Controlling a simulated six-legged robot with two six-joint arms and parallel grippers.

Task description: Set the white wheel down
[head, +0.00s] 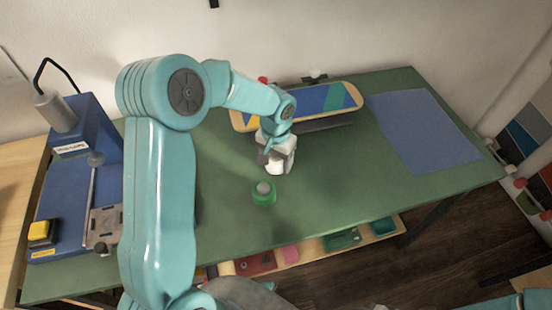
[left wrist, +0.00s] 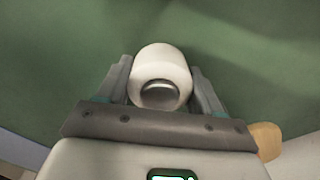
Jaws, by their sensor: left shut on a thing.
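The white wheel (left wrist: 160,68) sits between the two fingers of my left gripper (left wrist: 160,85) in the left wrist view. The fingers are shut on its sides, and a grey round hub shows on the wheel's near face. In the head view the left gripper (head: 277,160) is over the green table (head: 335,185), with the white wheel (head: 275,168) partly hidden at its tips. I cannot tell whether the wheel touches the table. My right gripper is not in view; only a bit of teal arm shows at the lower right.
A skateboard deck (head: 335,97) with a coloured pattern lies behind the gripper. A green round object (head: 263,194) with a grey top stands just in front. A blue mat (head: 425,130) lies at the right, and a blue machine (head: 75,180) stands at the left. The table's right front is clear.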

